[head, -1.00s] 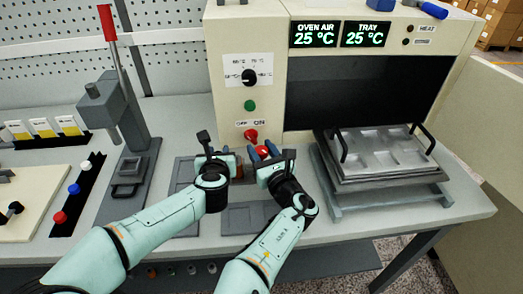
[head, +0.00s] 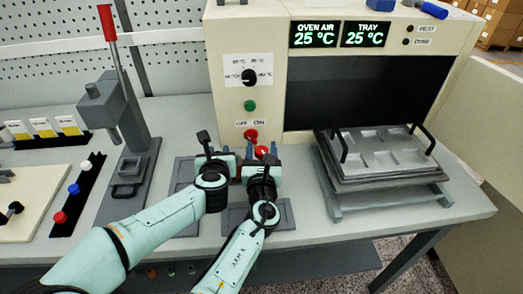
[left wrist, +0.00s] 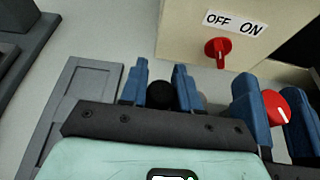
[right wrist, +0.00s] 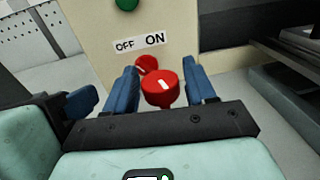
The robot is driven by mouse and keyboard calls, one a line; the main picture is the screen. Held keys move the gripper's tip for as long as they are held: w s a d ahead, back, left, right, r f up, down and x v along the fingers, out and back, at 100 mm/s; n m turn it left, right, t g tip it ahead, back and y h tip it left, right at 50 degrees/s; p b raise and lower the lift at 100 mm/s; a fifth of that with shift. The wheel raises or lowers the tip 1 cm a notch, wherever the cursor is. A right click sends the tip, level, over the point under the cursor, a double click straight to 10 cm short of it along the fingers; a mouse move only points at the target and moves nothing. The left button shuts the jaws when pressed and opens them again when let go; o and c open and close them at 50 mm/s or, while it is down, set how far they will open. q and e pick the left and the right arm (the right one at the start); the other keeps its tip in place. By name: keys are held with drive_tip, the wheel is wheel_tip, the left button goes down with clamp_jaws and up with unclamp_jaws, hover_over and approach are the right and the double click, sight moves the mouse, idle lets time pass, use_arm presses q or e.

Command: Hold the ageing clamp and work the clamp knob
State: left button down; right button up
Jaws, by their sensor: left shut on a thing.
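The ageing clamp shows only in part; a black end of it (left wrist: 161,94) sits between the fingers of my left gripper in the left wrist view. My left gripper (head: 221,158) is shut on the clamp over the bench, and its fingers hide most of it. The red clamp knob (right wrist: 160,90), with a white mark on top, lies between the fingers of my right gripper (right wrist: 162,88). Narrow gaps show beside the knob, so this gripper looks open around it. The knob also shows in the head view (head: 262,152) and the left wrist view (left wrist: 276,107).
Just behind is the oven (head: 243,40) with its red OFF/ON switch (head: 250,135). A metal tray (head: 379,175) stands on a rack at right. A lever press (head: 127,115) stands at left. Flat grey plates lie on the bench under my grippers.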

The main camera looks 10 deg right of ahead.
sight(262, 150)
drive_tip(key=shift+r, duration=0.1)
wheel_tip(262, 150, up, 10)
drive_tip(key=shift+f, duration=0.1)
idle(0.5)
drive_tip(key=shift+o, duration=0.2)
